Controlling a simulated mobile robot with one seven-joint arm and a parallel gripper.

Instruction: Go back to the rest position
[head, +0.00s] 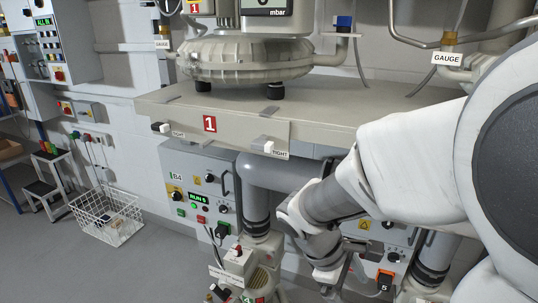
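My white and grey arm reaches in from the right edge and bends down in front of the bench. My gripper (335,280) is low in the view, below the bench front and near the pipework. It is small and partly hidden by my wrist, so I cannot tell whether its fingers are open or shut, or whether it holds anything. A grey ring-shaped blower (240,55) stands on the bench (335,112) above, beside a red label "1".
Control box S4 (193,181) reads "RUN 5" under the bench. Grey pipes (257,205) and a small valve unit (238,262) stand left of my gripper. A wire basket (107,214) and step stool (48,180) are at left. The grey floor between is free.

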